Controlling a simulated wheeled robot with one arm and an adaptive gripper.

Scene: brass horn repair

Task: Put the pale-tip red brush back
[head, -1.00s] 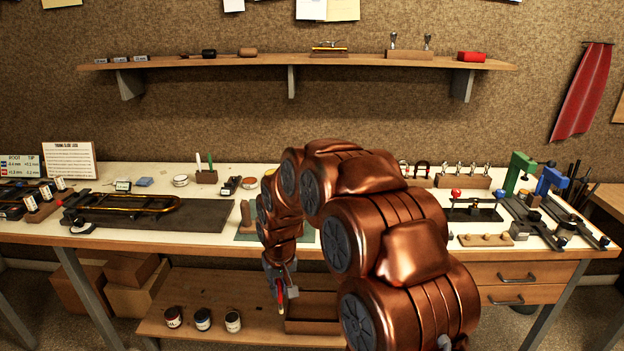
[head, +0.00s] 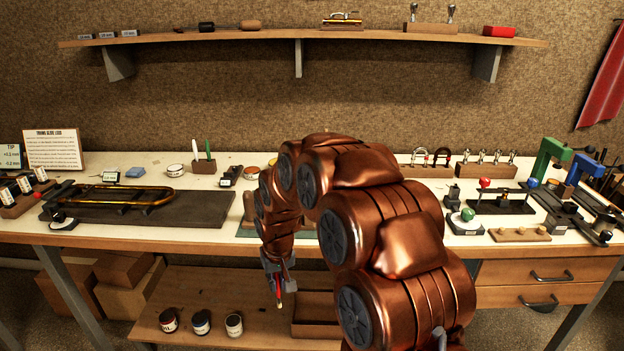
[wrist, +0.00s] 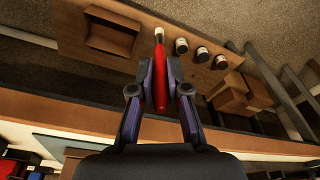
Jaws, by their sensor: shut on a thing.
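The pale-tip red brush (head: 279,292) is in my gripper (head: 277,272), hanging tip-down in front of the bench in the head view. In the wrist view, my gripper (wrist: 160,78) is shut on the red handle of the brush (wrist: 161,58), and the pale tip points away from the gripper. An open wooden tray (head: 318,333) sits on the lower shelf, just right of the brush in the head view; it also shows in the wrist view (wrist: 111,43). The tray looks empty in the wrist view. My arm hides part of the bench top.
Three small jars (head: 201,323) stand on the lower shelf (head: 262,318), left of the tray. Cardboard boxes (head: 128,285) are further left. The bench front edge (head: 150,242) is above the lower shelf. A brass slide (head: 125,198) lies on a dark mat on the bench.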

